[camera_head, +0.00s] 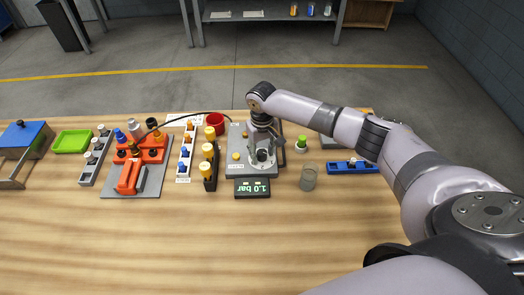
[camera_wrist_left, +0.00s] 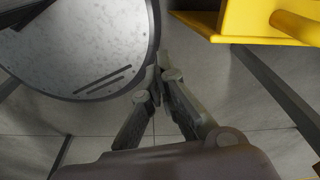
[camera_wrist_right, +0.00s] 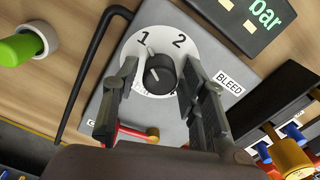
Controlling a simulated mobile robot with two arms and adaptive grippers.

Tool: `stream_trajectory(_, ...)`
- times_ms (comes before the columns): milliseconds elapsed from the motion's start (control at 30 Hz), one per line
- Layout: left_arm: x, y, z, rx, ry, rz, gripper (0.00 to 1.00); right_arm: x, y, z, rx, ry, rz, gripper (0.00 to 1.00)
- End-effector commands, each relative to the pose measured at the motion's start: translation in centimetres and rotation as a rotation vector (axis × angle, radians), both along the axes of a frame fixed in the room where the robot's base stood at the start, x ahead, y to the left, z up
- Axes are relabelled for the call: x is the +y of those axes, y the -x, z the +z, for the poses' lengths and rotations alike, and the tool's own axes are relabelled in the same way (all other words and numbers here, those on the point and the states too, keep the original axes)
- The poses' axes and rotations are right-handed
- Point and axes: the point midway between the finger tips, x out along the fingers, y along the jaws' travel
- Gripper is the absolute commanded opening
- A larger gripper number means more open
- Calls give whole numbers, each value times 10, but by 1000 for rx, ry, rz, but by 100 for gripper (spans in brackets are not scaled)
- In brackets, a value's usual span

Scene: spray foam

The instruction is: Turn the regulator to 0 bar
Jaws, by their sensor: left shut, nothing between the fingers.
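The regulator is a black knob (camera_wrist_right: 160,72) on a white round dial (camera_wrist_right: 140,48) marked 1 and 2, set on a grey plate (camera_wrist_right: 97,110). The knob's pale pointer is toward the 1. The display (camera_head: 252,187) reads 1.0 bar. My right gripper (camera_wrist_right: 160,75) is open, its fingers on either side of the knob; contact is not clear. In the head view my right gripper (camera_head: 262,155) is over the grey plate (camera_head: 240,170) and hides most of the dial. My left gripper (camera_wrist_left: 160,72) is shut and empty, away from the regulator, above the floor.
A clear cup (camera_head: 308,178) and a green-topped piece (camera_head: 301,143) stand right of the plate. A red lever (camera_wrist_right: 135,133) and BLEED label (camera_wrist_right: 229,82) are near the knob. The table's front is clear.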

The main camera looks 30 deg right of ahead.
Motion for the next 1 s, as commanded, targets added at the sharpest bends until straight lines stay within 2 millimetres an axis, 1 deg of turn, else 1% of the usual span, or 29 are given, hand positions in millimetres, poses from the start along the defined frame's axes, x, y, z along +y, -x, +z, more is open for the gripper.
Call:
stream_trajectory(33, 0, 0, 0, 1, 0, 0, 0, 0, 0, 0, 0, 0, 0, 34)
stream_trajectory(67, 0, 0, 0, 1, 0, 0, 0, 0, 0, 0, 0, 0, 0, 32)
stream_trajectory(533, 0, 0, 0, 1, 0, 1, 0, 0, 0, 1, 0, 0, 0, 1)
stream_trajectory(767, 0, 0, 1, 0, 0, 1, 0, 0, 0, 1, 0, 0, 14, 0)
stream_trajectory(1000, 0, 0, 7, 0, 0, 1, 0, 0, 0, 2, 0, -1, 111, 0)
